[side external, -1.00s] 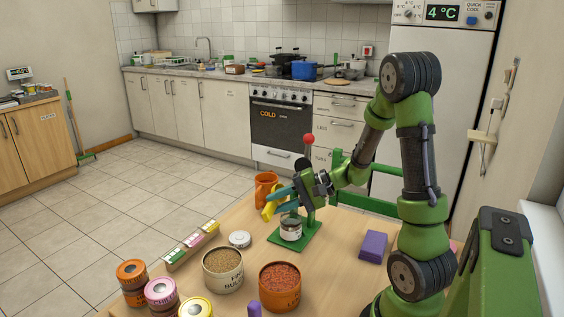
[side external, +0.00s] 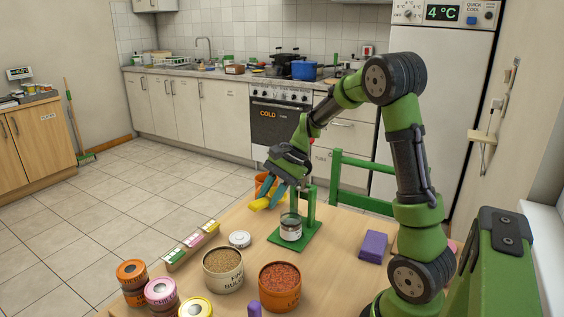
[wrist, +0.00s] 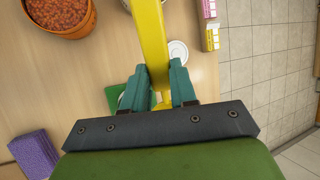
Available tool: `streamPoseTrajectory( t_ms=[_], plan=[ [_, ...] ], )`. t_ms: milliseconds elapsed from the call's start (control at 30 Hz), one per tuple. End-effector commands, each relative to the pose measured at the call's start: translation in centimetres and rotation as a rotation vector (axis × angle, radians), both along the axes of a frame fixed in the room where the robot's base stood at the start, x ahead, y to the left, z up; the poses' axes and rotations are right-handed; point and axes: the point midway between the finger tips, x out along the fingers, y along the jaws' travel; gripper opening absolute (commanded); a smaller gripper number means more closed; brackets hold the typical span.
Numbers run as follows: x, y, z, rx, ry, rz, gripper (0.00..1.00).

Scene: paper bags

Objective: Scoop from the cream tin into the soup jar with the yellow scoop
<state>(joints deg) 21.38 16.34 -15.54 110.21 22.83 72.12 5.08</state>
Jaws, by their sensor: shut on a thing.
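My gripper (side external: 277,190) points down with its teal fingers shut on the yellow scoop (side external: 260,204), near the table's far edge. In the wrist view the scoop (wrist: 150,38) extends up between the fingers (wrist: 158,88); its bowl is not clearly seen. The cream tin (side external: 224,287), open and full of tan grain, stands nearer the front, apart from the scoop. Only a bit of its rim (wrist: 127,5) shows in the wrist view. The soup jar (side external: 291,232), small and glass with a pale label, stands upright on a green stand (side external: 309,232), right of the scoop. Its contents are unclear.
An orange tin (side external: 279,299) of red grains stands right of the cream tin. Several lidded tins (side external: 161,293) are at front left. A white lid (side external: 240,239), small boxes (side external: 191,245) and a purple block (side external: 373,246) lie around.

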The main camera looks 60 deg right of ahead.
Motion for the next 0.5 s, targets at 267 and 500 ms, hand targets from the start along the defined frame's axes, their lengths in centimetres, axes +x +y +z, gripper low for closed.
streamPoseTrajectory(
  t_ms=[267,500],
  plan=[
    [1.5,0.0,-0.9,-0.002,0.353,-0.001,0.00],
    [1.4,0.0,-0.7,0.001,0.363,-0.004,0.00]
  ],
)
